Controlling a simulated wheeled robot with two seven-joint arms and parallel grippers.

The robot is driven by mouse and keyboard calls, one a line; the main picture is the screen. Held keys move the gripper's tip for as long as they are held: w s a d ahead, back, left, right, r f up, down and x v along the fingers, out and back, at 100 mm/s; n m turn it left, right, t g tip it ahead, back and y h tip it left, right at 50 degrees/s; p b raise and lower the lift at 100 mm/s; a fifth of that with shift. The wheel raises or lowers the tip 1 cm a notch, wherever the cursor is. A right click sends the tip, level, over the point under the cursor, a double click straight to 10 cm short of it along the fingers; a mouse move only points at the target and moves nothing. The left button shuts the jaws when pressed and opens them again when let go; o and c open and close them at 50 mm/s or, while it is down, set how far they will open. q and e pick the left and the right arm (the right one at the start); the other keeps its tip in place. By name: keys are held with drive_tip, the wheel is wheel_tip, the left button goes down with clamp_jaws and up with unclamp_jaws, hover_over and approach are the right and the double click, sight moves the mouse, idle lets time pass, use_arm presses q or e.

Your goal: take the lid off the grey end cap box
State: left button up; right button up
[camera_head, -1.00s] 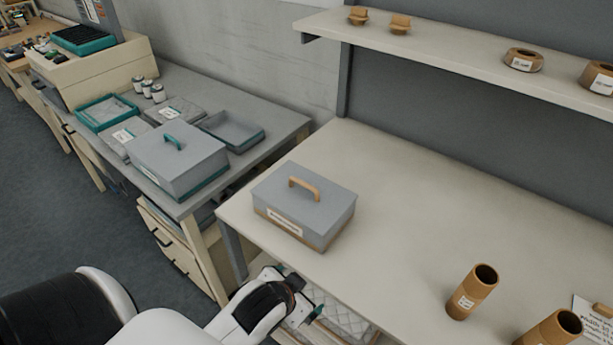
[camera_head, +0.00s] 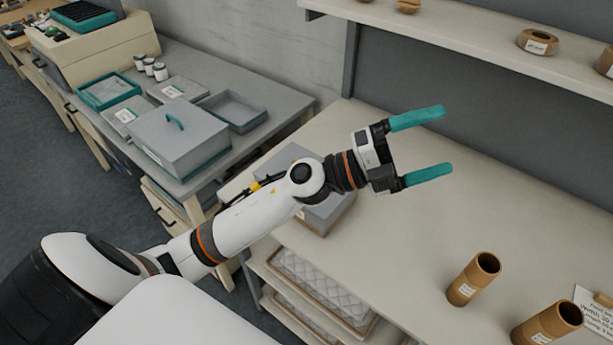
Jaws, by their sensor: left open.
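A grey lidded box (camera_head: 322,216) stands on the pale workbench, mostly hidden behind my left arm, which crosses the picture in front of it. Its lid handle is hidden now. A second grey lidded box (camera_head: 180,145) with a teal handle (camera_head: 175,121) on its lid stands on the grey table at left, lid on. I cannot read which is the end cap box. My left gripper (camera_head: 446,140) is open and empty, its two teal fingers pointing right, to the right of the workbench box in the picture. My right gripper is not in view.
Two cardboard tubes (camera_head: 474,279) stand at the workbench's right front. A shelf (camera_head: 450,33) with cardboard rings runs above the back. Open grey (camera_head: 234,112) and teal (camera_head: 108,90) trays lie on the left table. The workbench middle (camera_head: 430,220) is clear.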

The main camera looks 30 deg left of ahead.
use_arm(q)
drive_tip(key=w+a+f+m+g+y, duration=0.1)
drive_tip(key=a+f+m+g+y, duration=0.2)
drive_tip(key=f+m+g+y, duration=0.65)
drive_tip(key=w+a+n+g+y, duration=0.2)
drive_tip(key=a+y, duration=0.7)
drive_tip(key=a, duration=1.2)
drive_tip(key=f, duration=0.2)
drive_tip(key=f+p, duration=0.1)
drive_tip(key=f, duration=0.1)
drive_tip(key=f+p, duration=0.1)
drive_tip(key=f, duration=0.1)
drive_tip(key=shift+w+f, duration=0.15)
drive_tip(key=shift+w, duration=0.2)
drive_tip(key=f+p, duration=0.2)
drive_tip(key=f, duration=0.1)
drive_tip(key=f+p, duration=0.1)
drive_tip(key=shift+a+f, duration=0.25)
drive_tip(key=shift+f, duration=0.05)
drive_tip(key=shift+w+f+m, duration=0.1)
drive_tip(key=shift+f+m, duration=0.15)
drive_tip(key=shift+f, duration=0.25)
drive_tip(key=c, duration=0.9)
drive_tip(key=shift+r, duration=0.15)
